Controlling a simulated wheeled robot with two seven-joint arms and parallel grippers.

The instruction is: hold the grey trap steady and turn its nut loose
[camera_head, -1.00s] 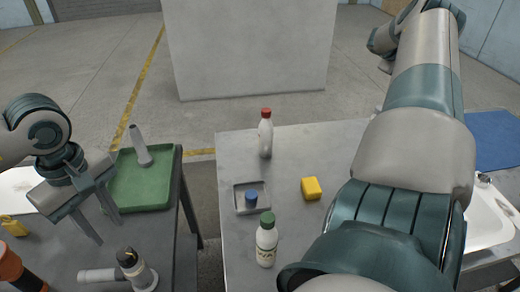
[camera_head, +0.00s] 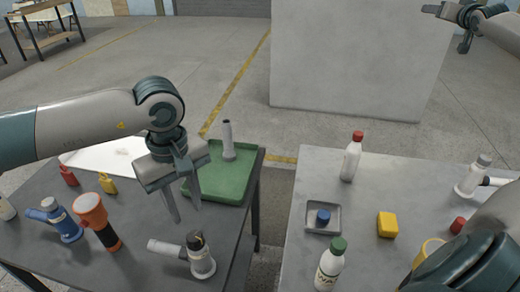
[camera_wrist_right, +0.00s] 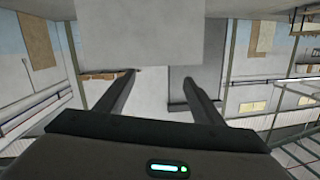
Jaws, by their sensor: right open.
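The grey trap (camera_head: 200,258) stands on the left table near its front right. Its pipe stub points left, and its top carries a dark nut (camera_head: 195,240). My left gripper (camera_head: 185,215) points down above and slightly behind the trap, its two fingers apart with nothing visible between them. It appears clear of the trap. My right gripper (camera_head: 448,28) is raised at the far upper right of the head view, away from both tables. In the right wrist view its fingers (camera_wrist_right: 158,76) are spread and empty.
A green tray (camera_head: 220,185) holding a grey tube (camera_head: 228,140) sits behind the trap. A gap separates the right table (camera_head: 300,180), which holds bottles and a yellow block (camera_head: 387,224).

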